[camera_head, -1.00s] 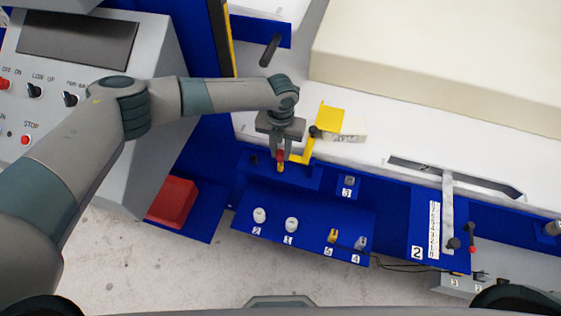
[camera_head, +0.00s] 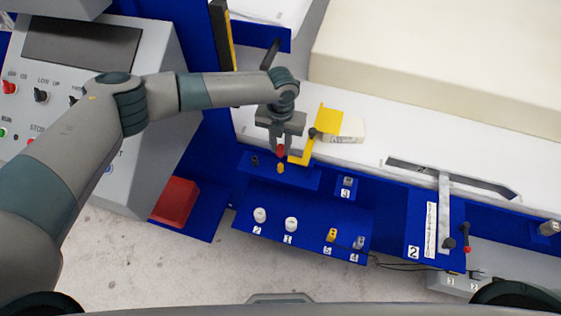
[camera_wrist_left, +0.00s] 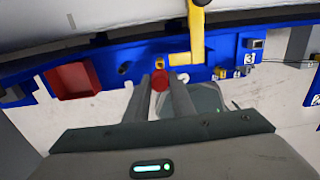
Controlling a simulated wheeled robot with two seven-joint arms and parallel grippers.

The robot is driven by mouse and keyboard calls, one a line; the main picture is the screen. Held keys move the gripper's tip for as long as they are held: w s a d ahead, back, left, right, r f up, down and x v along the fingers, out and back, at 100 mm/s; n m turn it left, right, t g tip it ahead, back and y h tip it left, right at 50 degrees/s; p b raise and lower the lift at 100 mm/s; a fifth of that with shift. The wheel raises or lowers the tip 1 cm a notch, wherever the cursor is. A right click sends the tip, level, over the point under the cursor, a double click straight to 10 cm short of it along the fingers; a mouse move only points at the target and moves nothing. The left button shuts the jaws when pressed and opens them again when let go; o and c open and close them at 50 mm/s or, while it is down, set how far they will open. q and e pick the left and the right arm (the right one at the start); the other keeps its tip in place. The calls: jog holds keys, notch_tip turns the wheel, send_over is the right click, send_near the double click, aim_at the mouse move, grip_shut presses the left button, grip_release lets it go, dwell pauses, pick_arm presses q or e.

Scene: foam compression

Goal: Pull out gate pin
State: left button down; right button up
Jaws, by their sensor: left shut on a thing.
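My left gripper (camera_head: 280,150) is shut on the red-topped gate pin (camera_head: 281,152), above the blue ledge (camera_head: 308,181). In the left wrist view the round red head (camera_wrist_left: 160,79) sits between the two fingers of my left gripper (camera_wrist_left: 160,85). Just below the red head in the head view is a small yellow piece (camera_head: 281,168) at the ledge, with a small gap between them. I cannot tell whether it belongs to the pin or the ledge. A yellow gate arm (camera_head: 303,156) stands close to the right of the fingers. My right gripper is out of view.
A blue panel with white knobs (camera_head: 260,215) and small switches (camera_head: 332,235) lies below the ledge. A red bin (camera_head: 175,202) is to the left, beside the grey control console (camera_head: 85,150). A lever slot (camera_head: 445,215) is at right. A large cream foam block (camera_head: 440,60) fills the back.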

pick_arm(q)
jog(key=shift+r+p, duration=0.35)
jog(key=shift+r, duration=0.35)
